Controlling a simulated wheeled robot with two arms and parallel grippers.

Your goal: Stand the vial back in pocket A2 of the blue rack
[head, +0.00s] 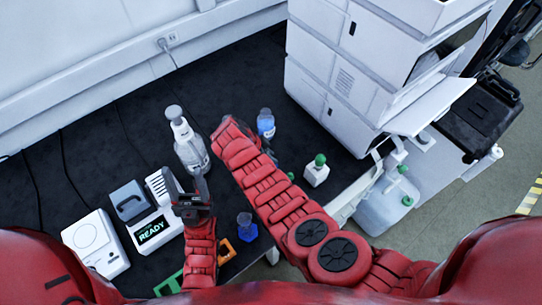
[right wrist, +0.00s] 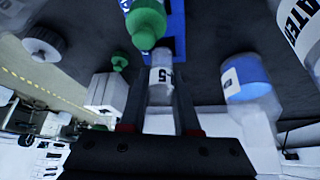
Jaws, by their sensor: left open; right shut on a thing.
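In the right wrist view my right gripper (right wrist: 160,112) is shut on a clear vial (right wrist: 161,84) with a white label. The blue rack (right wrist: 178,28) shows just beyond the vial, partly covered by a green-capped vessel (right wrist: 147,22). I cannot tell whether the vial touches the rack, and pocket A2 cannot be made out. In the head view my right arm hides the right gripper, the vial and the rack. My left gripper (head: 188,190) is open and empty, near the small READY device (head: 153,227).
A wash bottle (head: 190,150) stands behind my left gripper. A blue cup (head: 246,226) stands near the front. The white instrument stack (head: 350,75) bounds the right.

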